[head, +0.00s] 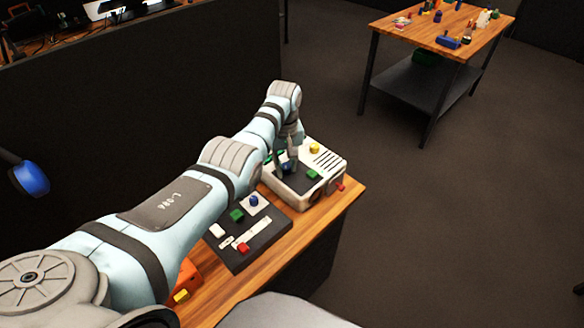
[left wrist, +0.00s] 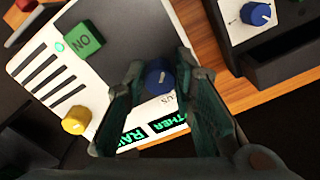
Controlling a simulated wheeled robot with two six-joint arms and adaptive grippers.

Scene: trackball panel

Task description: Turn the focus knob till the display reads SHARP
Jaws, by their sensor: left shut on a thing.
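The focus knob is a blue knob (left wrist: 160,76) on a white and dark-grey panel box (head: 331,163); the letters "US" show beside it. My left gripper (head: 287,167) is over the box, its two fingers (left wrist: 164,82) on either side of the blue knob and shut on it. The display (left wrist: 170,124) is a dark strip with green lettering at the panel's edge. Parts of words like "OTHER" and "RA" show, upside down or tilted; a finger hides some of it, so I cannot read it whole. My right gripper is not in view.
A green button (left wrist: 83,42) and a yellow knob (left wrist: 75,120) are on the same panel. A dark panel (head: 240,246) with another blue knob (head: 254,200) and a red piece lies beside it on the wooden bench (head: 283,259). Another table (head: 425,38) stands far off.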

